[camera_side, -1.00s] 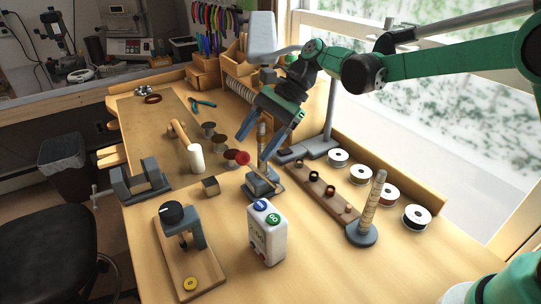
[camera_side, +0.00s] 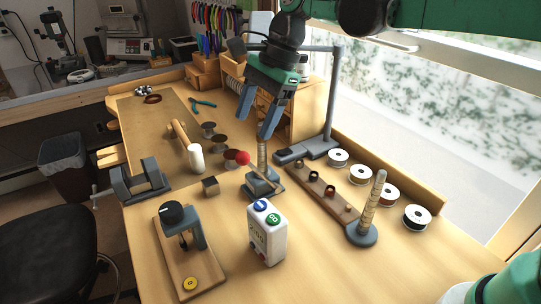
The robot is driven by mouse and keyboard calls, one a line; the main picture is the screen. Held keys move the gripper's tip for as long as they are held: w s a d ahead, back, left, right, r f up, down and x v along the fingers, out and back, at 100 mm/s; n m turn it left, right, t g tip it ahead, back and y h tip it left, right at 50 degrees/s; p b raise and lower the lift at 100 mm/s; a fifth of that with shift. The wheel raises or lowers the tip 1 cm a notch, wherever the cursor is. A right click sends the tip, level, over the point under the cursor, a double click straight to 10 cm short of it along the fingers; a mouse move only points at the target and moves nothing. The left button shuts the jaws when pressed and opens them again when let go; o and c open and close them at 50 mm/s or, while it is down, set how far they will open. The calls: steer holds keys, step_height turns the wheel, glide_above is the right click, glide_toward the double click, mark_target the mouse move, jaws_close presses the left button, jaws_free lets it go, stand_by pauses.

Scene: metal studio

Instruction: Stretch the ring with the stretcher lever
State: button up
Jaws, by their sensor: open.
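My gripper (camera_side: 256,119) is open, its two blue fingers pointing down. In the picture its fingertips are just above the ring stretcher (camera_side: 262,183), a grey base with an upright wooden post (camera_side: 262,155). The stretcher lever ends in a red ball knob (camera_side: 243,158), just left of the post and below the left fingertip. The fingers look apart from the knob. I cannot make out a ring on the post. Several small rings (camera_side: 315,177) sit on a wooden strip to the right.
A white box with round buttons (camera_side: 268,238) stands in front of the stretcher. A ring mandrel (camera_side: 375,205) stands to the right, near wire spools (camera_side: 360,174). A hammer (camera_side: 195,155), a vise (camera_side: 138,180) and a gauge stand (camera_side: 183,225) are left. A grey lamp post (camera_side: 334,95) rises behind.

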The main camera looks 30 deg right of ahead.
mark_target(241, 164)
steer(key=f+t+h, duration=0.1)
steer(key=a+f+m+t+h, duration=0.2)
steer(key=f+h, duration=0.1)
steer(key=shift+s+a, duration=0.15)
steer(key=shift+a, duration=0.1)
steer(key=shift+f, duration=0.7)
steer(key=shift+x, duration=2.5)
steer(key=shift+d+r, duration=0.1)
jaws_close()
